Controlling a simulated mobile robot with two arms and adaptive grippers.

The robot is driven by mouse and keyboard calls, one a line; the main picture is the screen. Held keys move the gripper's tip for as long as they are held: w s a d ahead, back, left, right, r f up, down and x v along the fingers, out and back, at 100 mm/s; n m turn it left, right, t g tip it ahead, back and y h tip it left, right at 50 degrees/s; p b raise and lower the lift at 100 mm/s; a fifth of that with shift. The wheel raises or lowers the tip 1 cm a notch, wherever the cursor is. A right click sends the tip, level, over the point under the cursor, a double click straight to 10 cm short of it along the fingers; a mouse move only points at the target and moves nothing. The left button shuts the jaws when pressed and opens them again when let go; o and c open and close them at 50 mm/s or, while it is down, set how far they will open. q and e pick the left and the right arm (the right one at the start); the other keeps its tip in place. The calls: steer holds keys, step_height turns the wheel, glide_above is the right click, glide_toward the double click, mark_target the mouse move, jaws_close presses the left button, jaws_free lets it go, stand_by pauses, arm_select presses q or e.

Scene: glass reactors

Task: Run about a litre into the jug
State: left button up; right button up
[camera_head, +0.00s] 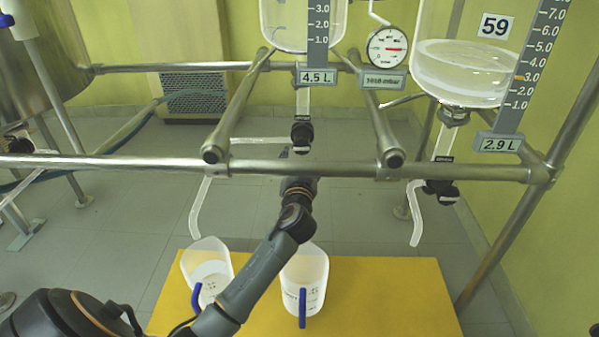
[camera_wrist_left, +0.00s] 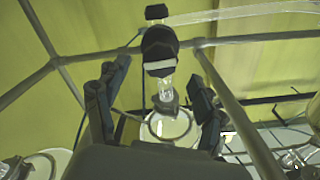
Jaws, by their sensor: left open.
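Two clear jugs with blue handles, a left jug (camera_head: 222,262) and a right jug (camera_head: 313,272), stand on a yellow platform (camera_head: 385,300). The left jug seems to have a pale level inside. The middle glass vessel (camera_head: 285,35) reads 4.5 L, and its black drain valve (camera_head: 302,133) hangs below. A bent outlet tube (camera_head: 195,212) ends above the left jug. My left gripper (camera_head: 299,187) is raised just below that valve. In the left wrist view, its open fingers (camera_wrist_left: 158,78) are spread below a black valve (camera_wrist_left: 159,48), apart from it. My right gripper is not in view.
A right vessel (camera_head: 462,70) reads 2.9 L, with its own black valve (camera_head: 440,190) and bent tube (camera_head: 415,220). A steel rail (camera_head: 110,162) crosses in front of the valves. A pressure gauge (camera_head: 388,47) sits between the vessels. The platform's right side is clear.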

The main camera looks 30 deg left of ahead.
arm_select(q)
steer(key=v, duration=0.6)
stand_by(0.3)
